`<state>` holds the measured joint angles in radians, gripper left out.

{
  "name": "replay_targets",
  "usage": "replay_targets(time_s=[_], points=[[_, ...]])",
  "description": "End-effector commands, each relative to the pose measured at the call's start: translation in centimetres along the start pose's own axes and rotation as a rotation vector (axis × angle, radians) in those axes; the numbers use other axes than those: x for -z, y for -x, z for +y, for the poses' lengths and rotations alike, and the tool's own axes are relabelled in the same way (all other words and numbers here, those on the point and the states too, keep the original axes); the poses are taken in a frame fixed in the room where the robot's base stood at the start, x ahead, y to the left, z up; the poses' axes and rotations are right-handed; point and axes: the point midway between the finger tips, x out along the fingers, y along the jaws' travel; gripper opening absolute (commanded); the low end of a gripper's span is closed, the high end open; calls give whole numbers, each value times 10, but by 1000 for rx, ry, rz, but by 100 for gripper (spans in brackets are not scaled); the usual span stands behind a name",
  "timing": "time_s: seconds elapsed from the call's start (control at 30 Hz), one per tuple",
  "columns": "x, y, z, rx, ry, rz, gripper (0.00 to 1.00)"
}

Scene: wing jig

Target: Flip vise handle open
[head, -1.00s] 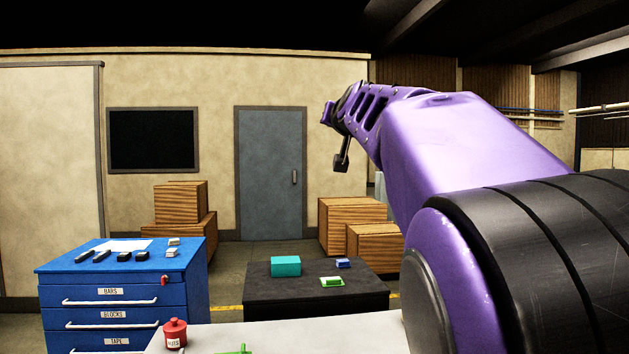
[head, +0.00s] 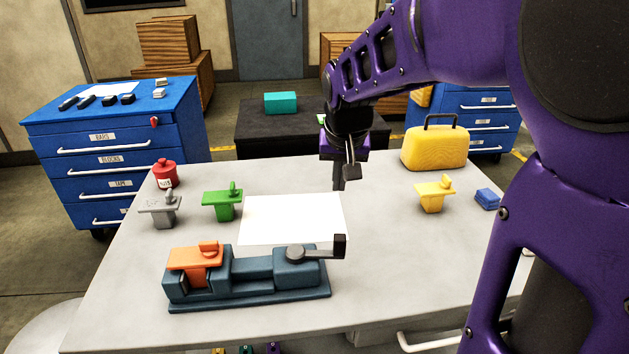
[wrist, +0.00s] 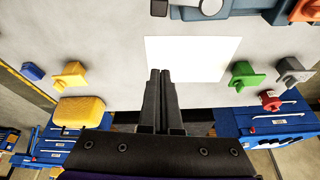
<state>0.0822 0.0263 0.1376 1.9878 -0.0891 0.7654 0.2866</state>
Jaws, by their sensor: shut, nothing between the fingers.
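A dark blue-grey vise (head: 252,272) lies along the near side of the grey table, with an orange part (head: 198,255) at its left end. The vise handle (head: 325,250) is a dark lever that runs from a round pivot to the right and ends in an upright black tab. Part of the vise also shows at the top of the wrist view (wrist: 240,8). My gripper (head: 338,185) is shut and empty, pointing down beyond the white sheet, apart from the vise. Its two fingers lie together in the wrist view (wrist: 160,74).
A white sheet (head: 293,219) lies behind the vise. Blue cabinets (head: 110,140) stand behind the table.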

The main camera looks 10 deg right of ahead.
Motion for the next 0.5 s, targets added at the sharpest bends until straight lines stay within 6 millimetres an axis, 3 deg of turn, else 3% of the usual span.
replay_targets(time_s=[0.13, 0.5], points=[[-13, -4, 5, -24, 8, -29, 0], [-14, -6, 5, -25, 9, -32, 0]])
